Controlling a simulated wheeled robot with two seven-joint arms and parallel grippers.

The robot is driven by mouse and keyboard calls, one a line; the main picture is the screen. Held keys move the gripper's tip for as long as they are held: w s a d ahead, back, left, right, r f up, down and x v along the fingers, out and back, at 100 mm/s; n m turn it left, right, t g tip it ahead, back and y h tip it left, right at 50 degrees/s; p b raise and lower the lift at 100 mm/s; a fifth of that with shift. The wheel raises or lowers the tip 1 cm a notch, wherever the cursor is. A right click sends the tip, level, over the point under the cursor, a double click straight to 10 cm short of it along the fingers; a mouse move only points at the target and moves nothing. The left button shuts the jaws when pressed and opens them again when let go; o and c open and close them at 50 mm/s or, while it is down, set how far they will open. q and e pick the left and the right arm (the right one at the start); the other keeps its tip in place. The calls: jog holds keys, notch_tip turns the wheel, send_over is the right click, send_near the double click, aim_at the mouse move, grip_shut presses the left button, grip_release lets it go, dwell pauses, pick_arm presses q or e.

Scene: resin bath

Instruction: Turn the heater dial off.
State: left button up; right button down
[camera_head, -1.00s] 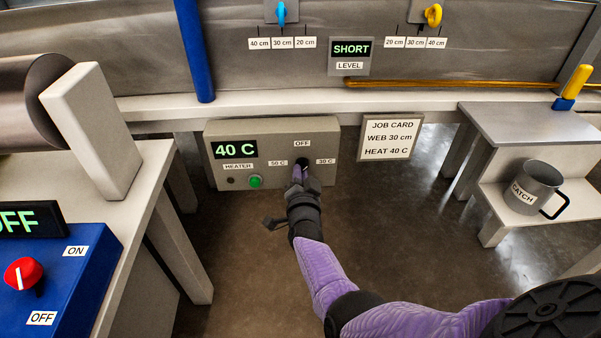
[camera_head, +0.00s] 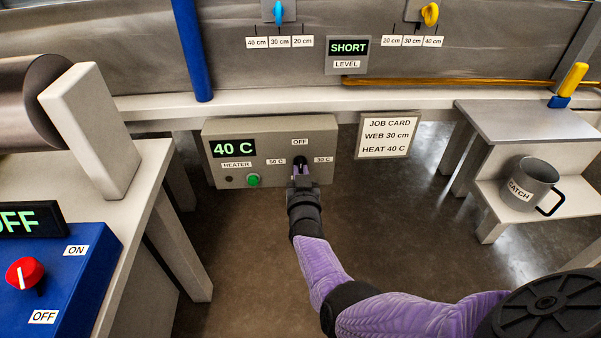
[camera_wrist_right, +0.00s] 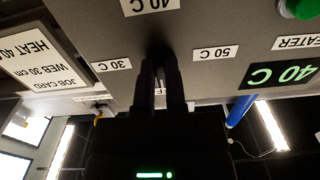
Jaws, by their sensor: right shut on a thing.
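The grey heater box (camera_head: 225,160) hangs under the bench ahead, with a lit display (camera_head: 234,149) reading 40 C. Its dark dial (camera_head: 299,159) is on the right part of the front, with labels OFF above, 50 C to the left and 30 C to the right. My right gripper (camera_head: 301,170) is at the dial, shut on it. In the right wrist view, which is upside down, both fingers (camera_wrist_right: 160,75) hold the dark dial (camera_wrist_right: 158,52) upright between the 30 C and 50 C labels. The fingers hide most of the dial's pointer. My left gripper is not in view.
A job card (camera_head: 388,136) reads WEB 30 cm, HEAT 40 C. A green button (camera_head: 253,180) is on the heater box. A blue control box (camera_head: 75,275) with a red knob is at left. A grey CATCH mug (camera_head: 530,182) stands on the right shelf.

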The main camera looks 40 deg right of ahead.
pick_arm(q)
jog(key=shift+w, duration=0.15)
pick_arm(e)
jog(key=shift+f, duration=0.15)
jog(key=shift+n, duration=0.3)
jog(key=c, duration=0.7)
grip_release()
jog(key=shift+s, duration=0.1)
pick_arm(q)
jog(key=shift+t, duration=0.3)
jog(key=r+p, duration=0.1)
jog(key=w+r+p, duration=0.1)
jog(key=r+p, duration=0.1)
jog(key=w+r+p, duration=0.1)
jog(key=p, duration=0.1)
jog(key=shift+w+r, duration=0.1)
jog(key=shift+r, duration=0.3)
pick_arm(e)
jog(key=v, duration=1)
